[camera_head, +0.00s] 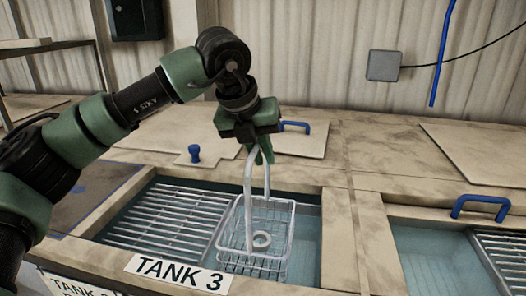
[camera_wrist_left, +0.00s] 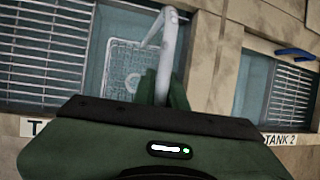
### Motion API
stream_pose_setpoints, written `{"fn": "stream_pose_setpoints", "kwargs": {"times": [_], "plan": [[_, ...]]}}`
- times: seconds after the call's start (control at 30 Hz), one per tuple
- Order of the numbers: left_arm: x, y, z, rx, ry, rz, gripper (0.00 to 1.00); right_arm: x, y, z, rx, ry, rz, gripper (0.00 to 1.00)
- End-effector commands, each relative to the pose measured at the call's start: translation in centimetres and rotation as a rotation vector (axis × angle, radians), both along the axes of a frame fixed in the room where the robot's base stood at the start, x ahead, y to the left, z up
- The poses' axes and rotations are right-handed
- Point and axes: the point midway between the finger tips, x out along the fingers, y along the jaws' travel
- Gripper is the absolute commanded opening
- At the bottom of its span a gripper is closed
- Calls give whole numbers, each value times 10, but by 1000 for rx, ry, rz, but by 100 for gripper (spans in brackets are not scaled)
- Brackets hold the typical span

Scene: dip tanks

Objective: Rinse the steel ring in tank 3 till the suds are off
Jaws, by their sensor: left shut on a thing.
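The steel ring (camera_head: 262,240) lies flat in a wire basket (camera_head: 237,262) with a tall pale handle (camera_head: 248,200). My left gripper (camera_head: 262,150) is shut on the top of that handle, above the basket. The basket hangs upright in the open part of tank 3 (camera_head: 307,240), right of a slatted metal rack. I cannot tell how deep it sits in the water, and no suds clearly show on the ring. In the left wrist view the ring (camera_wrist_left: 133,82) is small inside the basket (camera_wrist_left: 112,60), and the handle (camera_wrist_left: 163,65) rises into the jaws. My right gripper is out of view.
The slatted rack (camera_head: 165,217) fills tank 3's left side. A neighbouring tank (camera_head: 435,262) with water and another rack lies to the right, past a beige divider (camera_head: 340,240). Lids with blue handles (camera_head: 295,127) lie behind. A blue knob (camera_head: 195,153) stands behind the rack.

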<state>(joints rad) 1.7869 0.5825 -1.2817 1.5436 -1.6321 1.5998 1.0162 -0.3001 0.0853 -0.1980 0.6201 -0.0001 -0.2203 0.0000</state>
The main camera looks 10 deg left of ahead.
Motion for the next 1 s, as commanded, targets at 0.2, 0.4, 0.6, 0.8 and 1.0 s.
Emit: {"fn": "stream_pose_setpoints", "kwargs": {"times": [0.2, 0.4, 0.6, 0.8, 1.0], "plan": [[0, 0, -39, -3, -3, -1, 0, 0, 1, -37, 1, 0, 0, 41], [0, 0, -68, -3, -3, -1, 0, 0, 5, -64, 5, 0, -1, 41], [0, 0, -98, -2, -4, -1, 0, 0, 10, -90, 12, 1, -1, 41], [0, 0, -127, -2, -4, -1, 0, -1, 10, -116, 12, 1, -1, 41], [0, 0, -155, -3, -3, -1, 0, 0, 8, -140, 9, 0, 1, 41]]}}
